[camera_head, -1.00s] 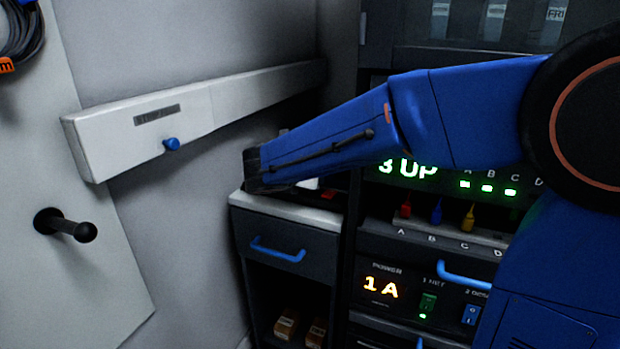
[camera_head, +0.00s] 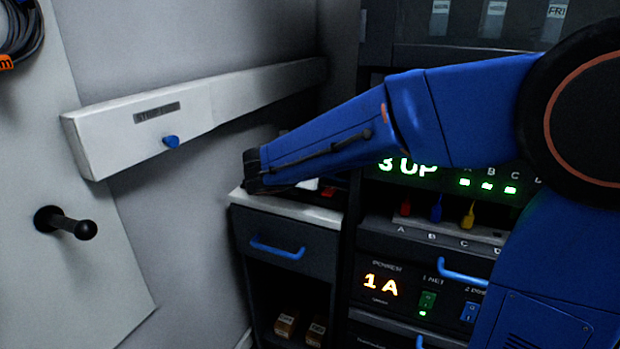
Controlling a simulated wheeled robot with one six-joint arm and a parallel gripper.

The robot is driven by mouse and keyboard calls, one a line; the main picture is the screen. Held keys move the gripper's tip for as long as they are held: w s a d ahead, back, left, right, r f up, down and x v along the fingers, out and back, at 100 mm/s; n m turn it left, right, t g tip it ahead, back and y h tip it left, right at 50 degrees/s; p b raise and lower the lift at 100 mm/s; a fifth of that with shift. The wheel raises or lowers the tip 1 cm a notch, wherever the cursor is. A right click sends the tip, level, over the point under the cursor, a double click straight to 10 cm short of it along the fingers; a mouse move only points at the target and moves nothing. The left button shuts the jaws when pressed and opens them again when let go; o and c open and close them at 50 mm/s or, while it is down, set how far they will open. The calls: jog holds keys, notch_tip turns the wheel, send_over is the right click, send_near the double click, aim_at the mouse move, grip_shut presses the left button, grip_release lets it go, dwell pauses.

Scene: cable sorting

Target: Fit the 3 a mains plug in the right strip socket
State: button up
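My blue arm reaches in from the right, and its dark end, my gripper (camera_head: 253,172), is over the left part of the small cabinet's white top. The fingers are too dark and small to tell whether they are open or shut, or whether they hold anything. I cannot make out a mains plug. A long white box (camera_head: 140,131) labelled "STRIP", with a blue knob (camera_head: 171,141), is on the wall at left; no socket holes show on its visible faces. A red and white item (camera_head: 313,185) lies partly hidden behind my arm on the cabinet top.
The dark cabinet (camera_head: 283,250) has a blue drawer handle and small boxes on a lower shelf. A rack with lit "3 UP" and "1 A" displays (camera_head: 380,284) stands at right, with red, blue and yellow plugs (camera_head: 436,208). A black peg (camera_head: 65,222) sticks out at left.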

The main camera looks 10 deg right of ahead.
jog(key=o, duration=1.6)
jog(key=shift+r, duration=0.15)
jog(key=shift+r, duration=3.4)
